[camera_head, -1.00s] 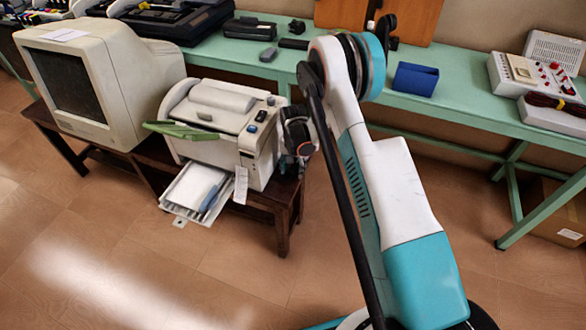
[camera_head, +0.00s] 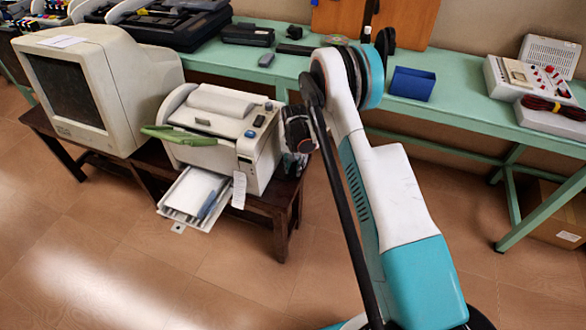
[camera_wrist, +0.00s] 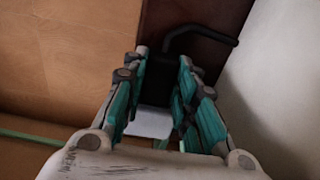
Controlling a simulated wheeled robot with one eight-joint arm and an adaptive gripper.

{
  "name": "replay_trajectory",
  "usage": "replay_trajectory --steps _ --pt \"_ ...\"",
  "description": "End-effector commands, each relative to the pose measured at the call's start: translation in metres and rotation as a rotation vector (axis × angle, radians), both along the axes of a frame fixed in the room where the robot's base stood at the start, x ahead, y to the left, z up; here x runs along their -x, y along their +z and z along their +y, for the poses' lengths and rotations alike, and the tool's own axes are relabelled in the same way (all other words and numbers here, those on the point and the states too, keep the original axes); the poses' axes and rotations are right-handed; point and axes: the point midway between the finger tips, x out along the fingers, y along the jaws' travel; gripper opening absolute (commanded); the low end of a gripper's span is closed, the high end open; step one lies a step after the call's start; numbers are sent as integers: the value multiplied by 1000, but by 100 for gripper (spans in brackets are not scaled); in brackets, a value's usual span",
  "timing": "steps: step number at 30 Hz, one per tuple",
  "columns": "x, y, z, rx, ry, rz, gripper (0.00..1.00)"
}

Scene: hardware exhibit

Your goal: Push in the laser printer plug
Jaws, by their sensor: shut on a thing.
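The laser printer (camera_head: 218,128) is a white box with a green flap at its front and an extended paper tray. It stands on a dark wooden low table. My gripper (camera_wrist: 163,68) is at the printer's right side, with its teal fingers shut on a black plug (camera_wrist: 157,88). A bent black cable or lever (camera_wrist: 205,35) shows just beyond the fingertips. The printer's pale side wall (camera_wrist: 275,95) is close on the right in the wrist view. The socket, and how far the plug sits in it, cannot be made out. In the head view my arm hides the fingers.
An old beige monitor (camera_head: 95,85) stands left of the printer. The green bench (camera_head: 465,110) behind holds a blue box (camera_head: 412,83) and a red-knobbed device (camera_head: 530,78). The dark low table (camera_head: 283,205) has its right edge near my arm. Floor in front is clear.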

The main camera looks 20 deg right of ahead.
Motion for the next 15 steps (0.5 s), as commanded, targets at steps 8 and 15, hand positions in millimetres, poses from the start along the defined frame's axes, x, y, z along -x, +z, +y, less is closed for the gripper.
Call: replay_trajectory --steps 8,15 --pt "-3 1 -2 3 -1 -10 47" --pt "-3 3 -1 3 0 -8 47"
